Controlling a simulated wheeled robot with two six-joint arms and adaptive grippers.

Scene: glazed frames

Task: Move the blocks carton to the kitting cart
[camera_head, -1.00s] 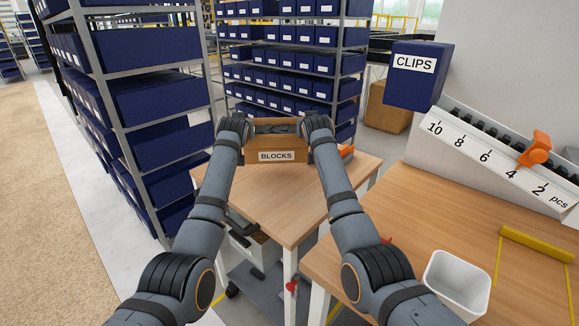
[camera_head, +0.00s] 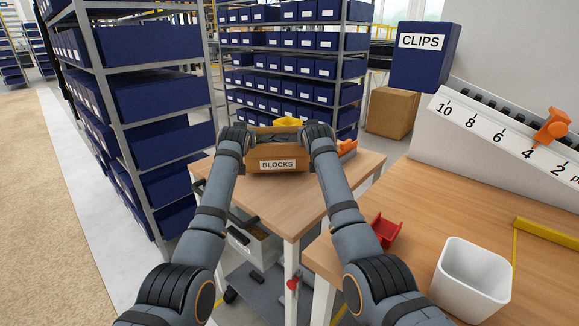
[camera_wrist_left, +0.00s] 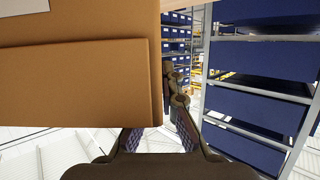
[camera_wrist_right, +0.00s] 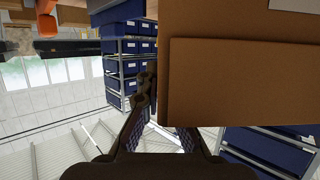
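The brown blocks carton (camera_head: 278,165), labelled BLOCKS, is level between my two hands, with grey contents showing in its open top. It is over the far part of a wood-topped cart (camera_head: 275,205) with a lower shelf and casters, which looks like the kitting cart. I cannot tell whether its base touches the top. My left gripper (camera_head: 241,135) and right gripper (camera_head: 314,133) are shut on its two ends.
A yellow bin (camera_head: 288,121) shows behind the carton, and an orange item (camera_head: 347,147) lies right of it. A bench (camera_head: 420,210) with a red bin (camera_head: 385,231) and white tub (camera_head: 470,275) stands at right. Shelving (camera_head: 150,120) stands close at left.

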